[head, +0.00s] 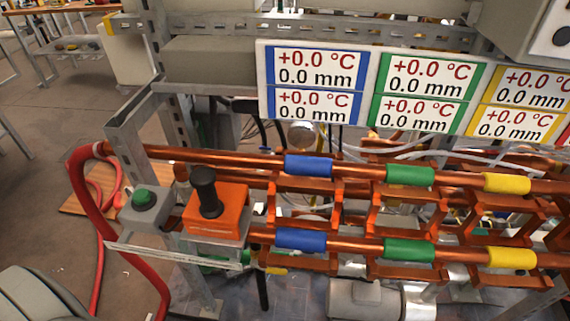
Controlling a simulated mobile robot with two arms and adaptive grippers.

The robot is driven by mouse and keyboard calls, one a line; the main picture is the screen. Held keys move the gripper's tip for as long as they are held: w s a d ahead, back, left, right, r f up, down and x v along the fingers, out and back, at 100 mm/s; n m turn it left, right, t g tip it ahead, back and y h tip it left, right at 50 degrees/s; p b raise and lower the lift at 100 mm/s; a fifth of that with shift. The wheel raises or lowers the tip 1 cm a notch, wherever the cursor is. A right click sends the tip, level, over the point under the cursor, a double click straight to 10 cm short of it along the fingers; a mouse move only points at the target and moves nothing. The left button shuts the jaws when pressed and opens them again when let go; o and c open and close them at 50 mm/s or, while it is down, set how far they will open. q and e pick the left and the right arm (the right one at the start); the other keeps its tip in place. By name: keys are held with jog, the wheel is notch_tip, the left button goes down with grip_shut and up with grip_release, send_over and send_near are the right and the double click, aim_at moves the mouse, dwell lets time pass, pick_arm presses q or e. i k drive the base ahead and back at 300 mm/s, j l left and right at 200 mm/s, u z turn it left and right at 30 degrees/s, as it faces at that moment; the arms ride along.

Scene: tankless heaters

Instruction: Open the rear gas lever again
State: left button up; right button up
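I cannot single out the rear gas lever with certainty in the head view. An orange box (217,222) with an upright black handle (207,192) stands at the left end of the copper pipes. A rear copper pipe (235,159) and a front copper pipe (372,246) run to the right, with blue, green and yellow bands. A small yellow piece (275,270) and a thin black upright part (262,288) show below the front pipe; I cannot tell if either is a lever. Neither of my grippers is in view.
A grey box with a green button (143,197) sits left of the orange box. A thick red hose (88,205) loops down beside the metal frame (135,125). Display panels (313,86) hang above the pipes. Open floor (45,200) lies at left.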

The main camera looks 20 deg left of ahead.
aim_at(254, 262)
jog(key=u, duration=0.9)
